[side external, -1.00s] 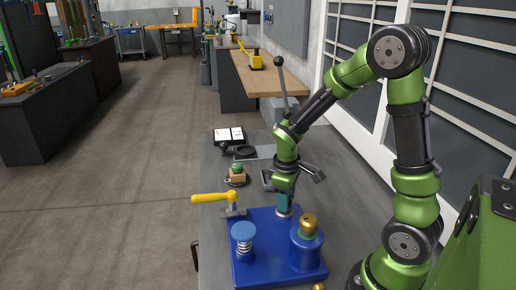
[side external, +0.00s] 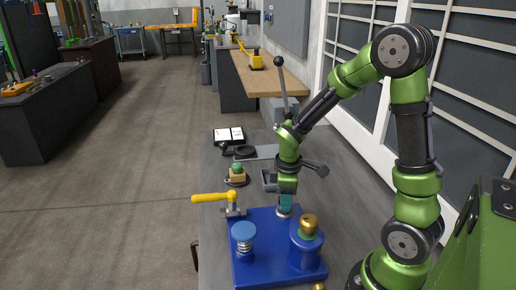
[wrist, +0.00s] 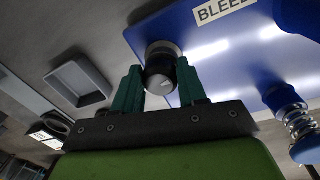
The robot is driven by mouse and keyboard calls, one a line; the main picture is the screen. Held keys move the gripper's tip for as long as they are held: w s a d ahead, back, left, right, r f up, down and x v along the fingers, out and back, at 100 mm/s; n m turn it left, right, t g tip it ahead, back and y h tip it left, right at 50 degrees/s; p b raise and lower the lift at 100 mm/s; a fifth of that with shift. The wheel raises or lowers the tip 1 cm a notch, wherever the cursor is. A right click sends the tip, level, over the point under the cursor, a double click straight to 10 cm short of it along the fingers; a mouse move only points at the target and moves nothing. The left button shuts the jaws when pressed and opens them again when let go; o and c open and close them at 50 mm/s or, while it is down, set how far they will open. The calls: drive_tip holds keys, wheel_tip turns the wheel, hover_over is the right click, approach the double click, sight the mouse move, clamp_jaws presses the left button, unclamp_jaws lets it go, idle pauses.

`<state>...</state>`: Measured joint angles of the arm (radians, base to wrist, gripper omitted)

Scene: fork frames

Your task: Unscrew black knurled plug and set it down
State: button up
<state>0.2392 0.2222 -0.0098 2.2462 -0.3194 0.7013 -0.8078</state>
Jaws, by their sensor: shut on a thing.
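The black knurled plug (wrist: 160,76) shows in the wrist view between the teal fingers of my gripper (wrist: 160,84), which is shut on it. A silver collar (wrist: 160,48) sits at the plug's far side, by the edge of the blue plate (wrist: 152,25). In the side view my gripper (side external: 285,203) points down at the back of the blue plate (side external: 255,268). The plug is mostly hidden there by the fingers. I cannot tell how far it is out of its seat.
A yellow-handled clamp (side external: 212,198) stands at the plate's left. A blue spring knob (side external: 243,234) and a brass-topped blue post (side external: 307,240) stand on the plate. A grey tray (wrist: 78,82) lies nearby. A green-topped part (side external: 237,172) and an open booklet (side external: 229,136) are behind.

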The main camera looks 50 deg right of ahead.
drive_tip(key=shift+n, duration=0.9)
drive_tip(key=shift+n, duration=0.8)
drive_tip(key=shift+n, duration=0.9)
drive_tip(key=o, duration=0.6)
drive_tip(key=shift+c, duration=0.2)
drive_tip(key=shift+m, duration=0.9)
